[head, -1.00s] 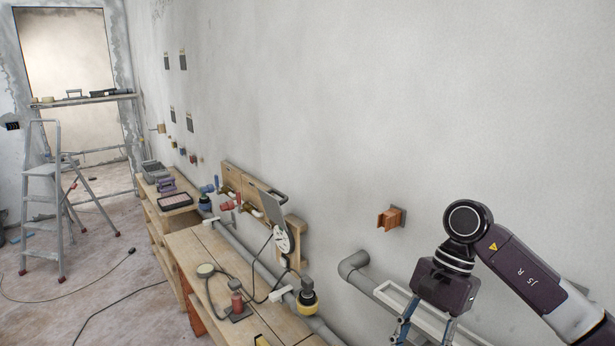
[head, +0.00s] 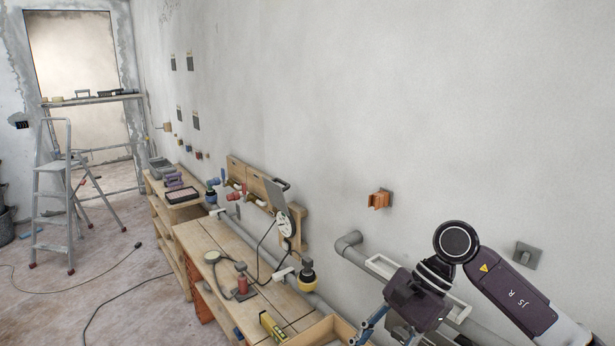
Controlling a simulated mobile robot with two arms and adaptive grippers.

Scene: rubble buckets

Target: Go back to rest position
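My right arm comes in from the lower right. Its dark wrist (head: 418,296) hangs over the pipe and white frame along the wall. My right gripper (head: 388,333) is at the bottom edge, pointing down, right of the wooden bench. Its fingertips are cut off by the picture edge, so its opening and anything between the fingers are hidden. My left gripper and arm are not in view.
A wooden workbench (head: 207,240) holds a yellow level (head: 273,328), a red-topped tool (head: 242,280) and cables. An orange wall box (head: 379,199) and grey switch (head: 527,255) are on the wall. A stepladder (head: 52,195) stands left. Floor between is mostly clear, with cables.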

